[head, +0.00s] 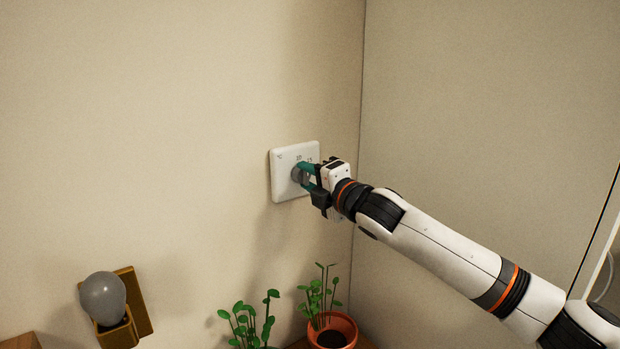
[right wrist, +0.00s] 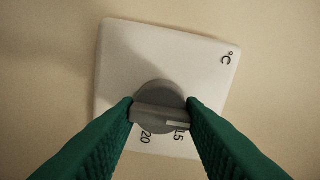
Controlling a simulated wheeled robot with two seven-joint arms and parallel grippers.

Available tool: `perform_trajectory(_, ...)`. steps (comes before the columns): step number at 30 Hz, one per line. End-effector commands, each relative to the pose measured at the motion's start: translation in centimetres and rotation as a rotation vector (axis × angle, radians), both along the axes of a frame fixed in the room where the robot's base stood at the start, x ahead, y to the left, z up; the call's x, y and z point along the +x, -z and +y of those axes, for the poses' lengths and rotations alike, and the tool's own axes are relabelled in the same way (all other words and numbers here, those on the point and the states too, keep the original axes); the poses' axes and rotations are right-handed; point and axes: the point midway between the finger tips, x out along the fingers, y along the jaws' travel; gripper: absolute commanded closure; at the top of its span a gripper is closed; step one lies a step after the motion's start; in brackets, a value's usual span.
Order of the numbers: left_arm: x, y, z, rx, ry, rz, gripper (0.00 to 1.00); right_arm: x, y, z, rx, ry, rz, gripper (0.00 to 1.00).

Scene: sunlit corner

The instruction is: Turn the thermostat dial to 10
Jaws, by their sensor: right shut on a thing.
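The thermostat is a white square plate (head: 281,184) on the wall near the corner; it also shows in the right wrist view (right wrist: 125,60). Its grey round dial (head: 296,174) has a raised grip bar (right wrist: 155,113). My right gripper (head: 306,174) is shut on this bar, one green finger on each side. A white mark on the bar's right end lies close to the printed 15 in the right wrist view. The 20 is printed to its left; no 10 is visible, and the fingers cover part of the plate. My left gripper is not in view.
A grey bulb (head: 102,297) in a brass-coloured wall fitting (head: 134,300) is at the lower left. Green plants, one in a terracotta pot (head: 345,325), stand below the thermostat. A second wall meets this one just right of the plate. The wall left of the plate is bare.

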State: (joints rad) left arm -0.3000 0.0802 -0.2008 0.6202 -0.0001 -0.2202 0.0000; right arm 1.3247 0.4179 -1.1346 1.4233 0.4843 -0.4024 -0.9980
Motion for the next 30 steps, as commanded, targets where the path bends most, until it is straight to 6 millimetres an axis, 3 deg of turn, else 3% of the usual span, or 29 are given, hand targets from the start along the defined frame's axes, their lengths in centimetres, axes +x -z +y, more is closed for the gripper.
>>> perform_trajectory(2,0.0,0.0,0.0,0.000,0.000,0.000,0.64,0.0,0.2,0.0,-0.004,0.001,0.001,0.87)
perform_trajectory(3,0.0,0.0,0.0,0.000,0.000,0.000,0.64,0.0,0.2,0.0,-0.004,0.001,0.001,0.61)
perform_trajectory(7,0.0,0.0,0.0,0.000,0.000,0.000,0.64,0.0,0.1,0.0,-0.003,0.000,0.000,0.43)
perform_trajectory(19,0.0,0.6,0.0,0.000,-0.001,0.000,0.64,-0.7,0.3,-0.6,-0.001,0.001,0.000,0.43)
perform_trajectory(30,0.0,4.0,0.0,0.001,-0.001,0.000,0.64,-6.3,0.5,-4.7,-0.003,0.002,-0.003,0.43)
